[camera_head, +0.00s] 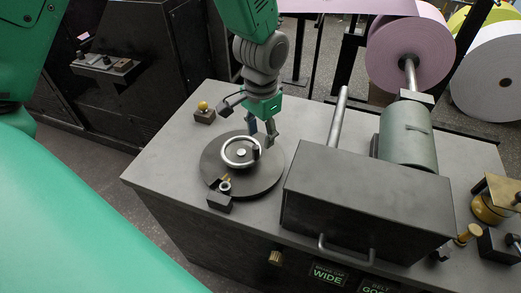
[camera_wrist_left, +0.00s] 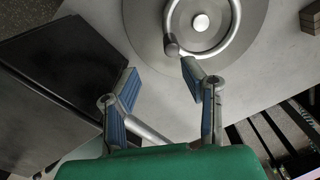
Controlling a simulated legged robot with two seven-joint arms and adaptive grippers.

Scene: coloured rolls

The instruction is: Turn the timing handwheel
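The timing handwheel (camera_head: 227,161) is a silver ring with a bright hub and a dark upright knob (camera_head: 257,154) on its rim. It sits on a round dark plate (camera_head: 267,178) on top of the grey machine. In the left wrist view the ring (camera_wrist_left: 233,42) is at the top, with the knob (camera_wrist_left: 171,47) at its lower left. My left gripper (camera_head: 262,130) is above the far right side of the wheel. Its fingers (camera_wrist_left: 159,72) are open and empty, with the knob just beyond the fingertips, nearer the right one. Contact is not visible. My right gripper is not in view.
A dark box cover (camera_head: 365,205) with a handle stands right of the wheel. A small block with a yellow ball (camera_head: 203,110) is behind left; a small clamp (camera_head: 222,194) is at the plate's front. A pink roll (camera_head: 405,55) is at the back right.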

